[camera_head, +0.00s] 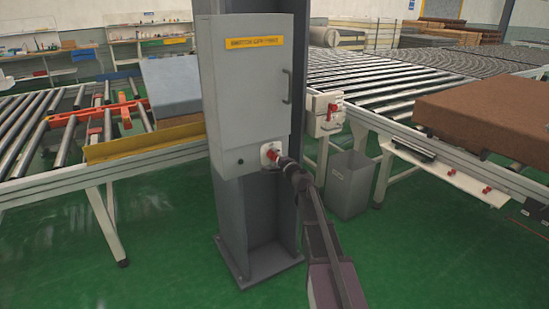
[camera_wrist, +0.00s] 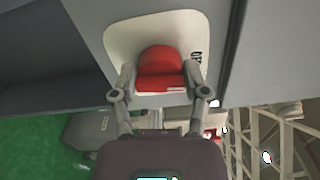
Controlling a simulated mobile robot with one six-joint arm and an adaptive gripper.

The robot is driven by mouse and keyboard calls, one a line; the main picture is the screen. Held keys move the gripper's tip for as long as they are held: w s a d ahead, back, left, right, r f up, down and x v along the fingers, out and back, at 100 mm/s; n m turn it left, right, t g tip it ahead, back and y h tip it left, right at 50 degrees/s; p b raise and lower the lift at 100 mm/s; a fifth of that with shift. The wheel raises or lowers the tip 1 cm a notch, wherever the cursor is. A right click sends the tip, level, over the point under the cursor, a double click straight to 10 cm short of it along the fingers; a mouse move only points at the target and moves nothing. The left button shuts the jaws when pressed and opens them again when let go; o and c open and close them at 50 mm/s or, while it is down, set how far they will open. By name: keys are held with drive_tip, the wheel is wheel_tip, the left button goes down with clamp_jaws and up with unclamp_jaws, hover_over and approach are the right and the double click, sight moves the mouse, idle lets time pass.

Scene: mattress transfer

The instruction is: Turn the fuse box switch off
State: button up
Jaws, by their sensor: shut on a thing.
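The grey fuse box (camera_head: 250,100) stands on a grey column, with a yellow label and a door handle on its front. Its red rotary switch (camera_head: 270,154) sits on a white plate low on the front; the switch (camera_wrist: 162,66) also shows large in the wrist view, on the white plate (camera_wrist: 122,42). My gripper (camera_head: 279,160) reaches the switch from the front right. In the wrist view my gripper (camera_wrist: 160,85) has one finger on each side of the red switch and is shut on it. The switch's exact marked position is too small to read.
A grey bin (camera_head: 348,185) stands to the right of the column. Roller conveyors (camera_head: 385,85) lie on both sides, with a brown mattress (camera_head: 490,118) at the right. Green floor in front is clear.

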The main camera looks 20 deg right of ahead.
drive_tip(key=shift+w+n, duration=0.1)
drive_tip(key=shift+n, duration=0.5)
drive_tip(key=o, duration=1.2)
drive_tip(key=shift+c, duration=0.2)
drive_tip(key=shift+s, duration=0.2)
drive_tip(key=v, duration=1.1)
drive_tip(key=shift+s, duration=0.35)
drive_tip(key=shift+d, duration=0.1)
